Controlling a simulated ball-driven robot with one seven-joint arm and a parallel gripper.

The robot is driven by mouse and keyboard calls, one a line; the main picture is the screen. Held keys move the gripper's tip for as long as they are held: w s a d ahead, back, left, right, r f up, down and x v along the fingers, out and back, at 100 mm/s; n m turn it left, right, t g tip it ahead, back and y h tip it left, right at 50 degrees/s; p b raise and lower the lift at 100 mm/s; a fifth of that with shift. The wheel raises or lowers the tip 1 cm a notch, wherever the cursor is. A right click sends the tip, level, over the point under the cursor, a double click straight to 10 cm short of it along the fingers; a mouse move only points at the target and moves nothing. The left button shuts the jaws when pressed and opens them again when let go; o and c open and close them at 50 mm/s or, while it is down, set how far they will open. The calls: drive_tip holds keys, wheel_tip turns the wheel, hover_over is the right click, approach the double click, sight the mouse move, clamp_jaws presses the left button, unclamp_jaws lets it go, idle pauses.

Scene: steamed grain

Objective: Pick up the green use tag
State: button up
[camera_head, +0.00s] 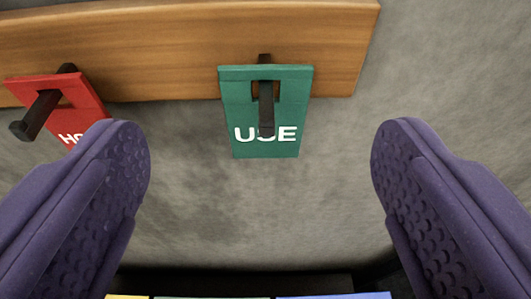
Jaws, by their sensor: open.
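The green use tag (245,113) hangs on a dark peg (265,100) that passes through the slot in its upper part. White letters on it read "USE", with the peg covering part of the middle letter. My gripper (260,155) shows as two purple fingers with dimpled pads, wide apart and empty. The left finger is to the left of the tag and the right finger to its right. The tag lies between them in the picture, toward the top, and neither finger appears to touch it.
A wooden rail (180,50) runs across the top against a grey wall (440,60). A red tag (82,100) hangs on another dark peg (37,115) at left, its lettering partly hidden by my left finger. Yellow, pale and blue edges (335,296) show at the bottom.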

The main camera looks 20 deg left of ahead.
sight(265, 88)
drive_tip(key=x, duration=0.4)
drive_tip(key=p+x, duration=0.1)
drive_tip(key=x, duration=0.3)
drive_tip(key=shift+d+f, duration=0.15)
drive_tip(key=shift+f, duration=0.1)
drive_tip(key=shift+s+d, duration=0.1)
drive_tip(key=shift+c, duration=0.7)
drive_tip(key=c, duration=1)
